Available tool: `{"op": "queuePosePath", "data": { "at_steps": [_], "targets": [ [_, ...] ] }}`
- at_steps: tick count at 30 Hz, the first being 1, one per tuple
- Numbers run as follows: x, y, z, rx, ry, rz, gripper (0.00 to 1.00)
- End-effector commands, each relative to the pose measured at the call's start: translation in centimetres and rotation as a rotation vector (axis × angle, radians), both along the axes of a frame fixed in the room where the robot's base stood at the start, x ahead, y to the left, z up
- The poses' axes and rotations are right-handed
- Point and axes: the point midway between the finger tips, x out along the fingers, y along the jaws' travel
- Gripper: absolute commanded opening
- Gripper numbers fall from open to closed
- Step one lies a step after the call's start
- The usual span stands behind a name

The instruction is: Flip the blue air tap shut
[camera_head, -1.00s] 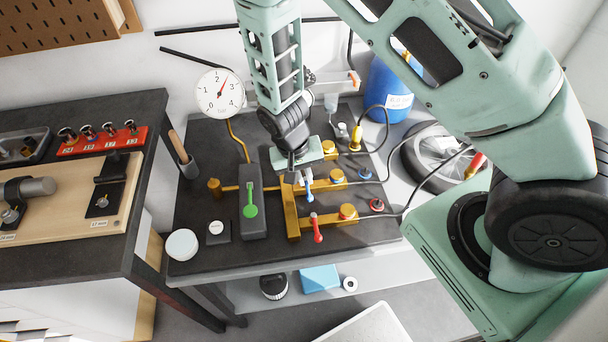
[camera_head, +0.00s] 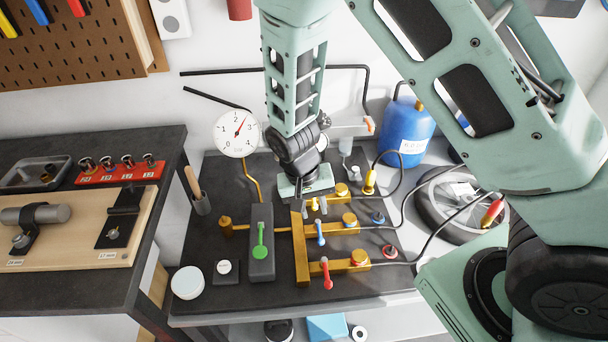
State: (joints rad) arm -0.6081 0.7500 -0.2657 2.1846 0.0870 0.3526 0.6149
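The blue air tap (camera_head: 320,233) is a small lever on the middle branch of a brass manifold (camera_head: 301,262) on the dark bench top. Its lever points toward the front, roughly across its branch. My gripper (camera_head: 318,206) hangs just behind the blue tap, over the rear branch. Small pale fingertips show below its plate, apart from the blue lever in the picture. Whether they are open or shut is too small to tell. The gripper hides part of the rear branch and any lever there.
A red tap (camera_head: 326,273) stands on the front branch, and a green lever (camera_head: 260,250) on a grey block to the left. A gauge (camera_head: 237,134) stands behind. Black hoses run right toward a blue tank (camera_head: 404,134) and a wheel (camera_head: 440,212). A white round lid (camera_head: 187,282) lies front left.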

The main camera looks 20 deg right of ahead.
Motion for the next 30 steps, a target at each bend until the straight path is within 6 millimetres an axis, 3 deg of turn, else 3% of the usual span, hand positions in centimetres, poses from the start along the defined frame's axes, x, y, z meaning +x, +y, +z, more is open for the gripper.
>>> {"op": "queuePosePath", "data": {
  "at_steps": [9, 15, 21, 30],
  "targets": [
    [0.5, 1.5, 7.1, 0.005, -0.005, 0.002, 0.31],
    [0.7, 2.1, 10.7, 0.003, -0.003, 0.001, 0.31],
    [0.7, 2.3, 12.3, 0.0, 0.0, 0.001, 0.31],
    [0.7, 2.4, 12.5, -0.001, 0.001, 0.0, 0.31]
  ]
}}
